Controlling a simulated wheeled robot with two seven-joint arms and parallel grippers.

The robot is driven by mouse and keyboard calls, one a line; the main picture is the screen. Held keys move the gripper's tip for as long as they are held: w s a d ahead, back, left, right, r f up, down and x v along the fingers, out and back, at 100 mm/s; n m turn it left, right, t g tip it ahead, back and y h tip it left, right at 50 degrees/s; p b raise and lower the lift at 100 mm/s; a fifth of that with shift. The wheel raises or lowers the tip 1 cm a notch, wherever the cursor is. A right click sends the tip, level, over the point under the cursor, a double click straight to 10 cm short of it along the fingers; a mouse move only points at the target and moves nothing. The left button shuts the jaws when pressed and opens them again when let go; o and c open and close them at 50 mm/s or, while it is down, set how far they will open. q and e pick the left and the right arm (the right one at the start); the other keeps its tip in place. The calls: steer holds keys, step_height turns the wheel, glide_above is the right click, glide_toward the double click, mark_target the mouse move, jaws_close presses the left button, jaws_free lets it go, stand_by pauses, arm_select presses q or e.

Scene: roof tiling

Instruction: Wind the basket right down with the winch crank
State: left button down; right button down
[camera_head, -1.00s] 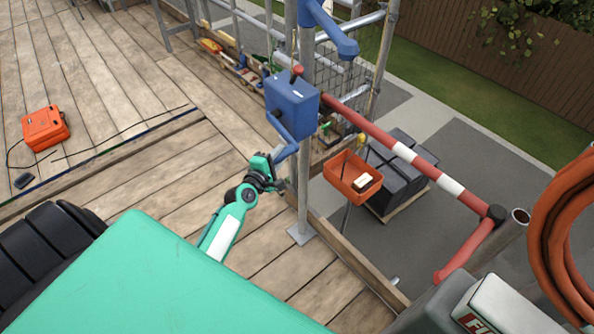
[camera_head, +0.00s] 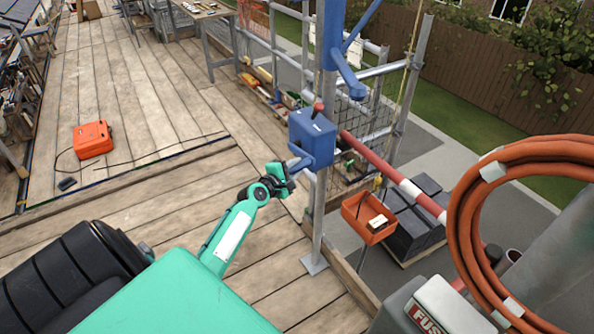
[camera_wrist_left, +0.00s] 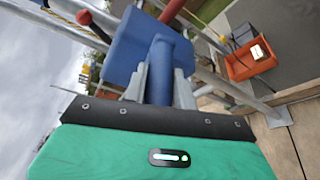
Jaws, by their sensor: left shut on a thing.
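The blue winch (camera_head: 311,138) is fixed to an upright scaffold pole, with a red-knobbed lever on top. Its blue crank (camera_head: 300,163) comes off the near side. My left gripper (camera_head: 292,172) is shut on the crank; in the left wrist view the grey fingers (camera_wrist_left: 160,85) sit on both sides of the blue crank bar (camera_wrist_left: 160,75). The orange basket (camera_head: 369,217) hangs beyond the deck edge, upright, with a small pale block (camera_head: 377,222) in it. It also shows in the left wrist view (camera_wrist_left: 250,62). My right gripper is not in view.
A red and white rail (camera_head: 410,190) runs past the basket. Dark stacked blocks (camera_head: 415,215) on a pallet stand below, beside the basket. An orange hose coil (camera_head: 465,225) fills the right. An orange case (camera_head: 92,139) lies on the deck, which is clear around the winch.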

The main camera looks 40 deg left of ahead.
arm_select(q)
steer(key=shift+a+r, duration=0.25)
steer(key=shift+a, duration=0.1)
steer(key=c, duration=1.3)
jaws_free()
steer(key=shift+w, duration=0.1)
steer(key=shift+c, duration=0.2)
steer(key=shift+o, duration=1.1)
steer(key=shift+a+f, duration=0.1)
steer(key=shift+f, duration=0.05)
steer(key=shift+w+a+f, duration=0.1)
steer(key=shift+f, duration=0.1)
steer(key=shift+s+d, duration=0.25)
steer(key=shift+s, duration=0.4)
steer(key=s+r+b, duration=0.2)
steer(key=s+b, duration=0.1)
steer(key=s, duration=0.9)
steer(key=shift+s, duration=0.2)
steer(key=shift+a, duration=0.1)
